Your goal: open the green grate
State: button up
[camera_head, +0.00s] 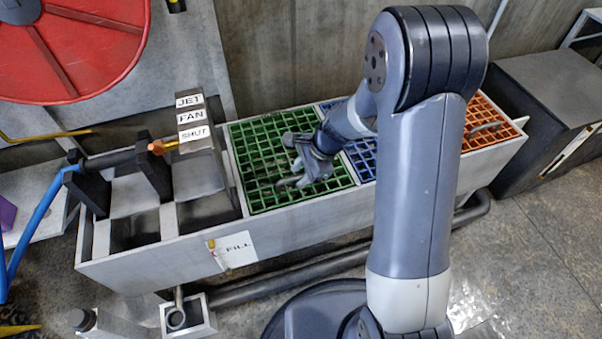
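The green grate (262,138) lies flat in the left part of the long grey trough, level with its rim. A small grey handle (287,182) shows on the grate near its middle. My gripper (300,178) is over the grate, close to this handle. The fingers look spread apart, but they are small here and I cannot tell whether they touch the handle.
A blue grate (362,158) and an orange grate (490,118) lie to the right in the same trough (330,213). A lever box labelled JET, FAN, SHUT (193,118) stands left of the green grate. A blue pipe (35,220) and a red disc (75,45) are at the left.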

grip_shut()
dwell(0.3)
dwell(0.3)
